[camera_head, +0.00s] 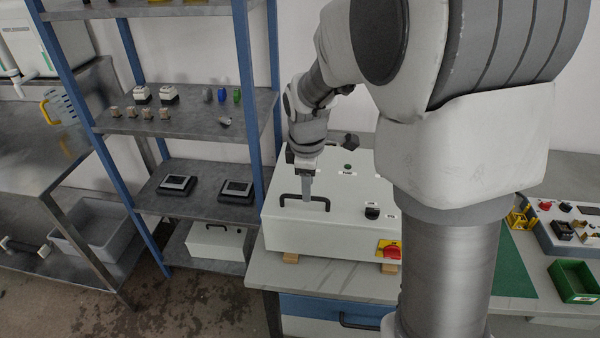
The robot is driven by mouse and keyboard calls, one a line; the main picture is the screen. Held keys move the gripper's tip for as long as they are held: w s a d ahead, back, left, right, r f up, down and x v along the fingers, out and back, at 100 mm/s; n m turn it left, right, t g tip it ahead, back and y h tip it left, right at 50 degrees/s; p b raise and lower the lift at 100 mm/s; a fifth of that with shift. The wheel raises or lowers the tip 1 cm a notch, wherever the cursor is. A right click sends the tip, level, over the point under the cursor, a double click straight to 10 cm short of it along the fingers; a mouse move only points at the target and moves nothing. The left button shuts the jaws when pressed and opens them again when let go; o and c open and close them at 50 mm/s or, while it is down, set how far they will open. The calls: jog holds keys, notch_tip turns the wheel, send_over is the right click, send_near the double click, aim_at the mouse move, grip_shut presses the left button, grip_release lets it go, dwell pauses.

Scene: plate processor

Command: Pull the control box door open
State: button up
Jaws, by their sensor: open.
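The control box (330,241) is a pale grey box lying on the workbench. Its door (338,213) is the top face and appears closed. A black bar handle (288,199) sits on the door's left part. My gripper (306,197) comes down from above with its fingers at the handle, overlapping it in the picture. I cannot tell whether the fingers touch the handle or straddle it. A red and yellow switch (390,250), a black knob (372,212) and a green button (348,167) are on the box. My arm hides the right part of the box.
A blue-post shelf rack (245,90) with several small items stands close on the left. The workbench (315,275) holds a green bin (574,281) and a control panel (570,225) on the right. Wooden blocks (291,258) support the box.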

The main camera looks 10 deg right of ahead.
jog(key=shift+w+d+f, duration=0.1)
jog(key=shift+w+f, duration=0.05)
jog(key=shift+f, duration=0.6)
jog(key=shift+w+f, duration=0.1)
jog(key=shift+f, duration=0.6)
jog(key=shift+c, duration=0.3)
grip_shut()
jog(key=shift+r, duration=0.1)
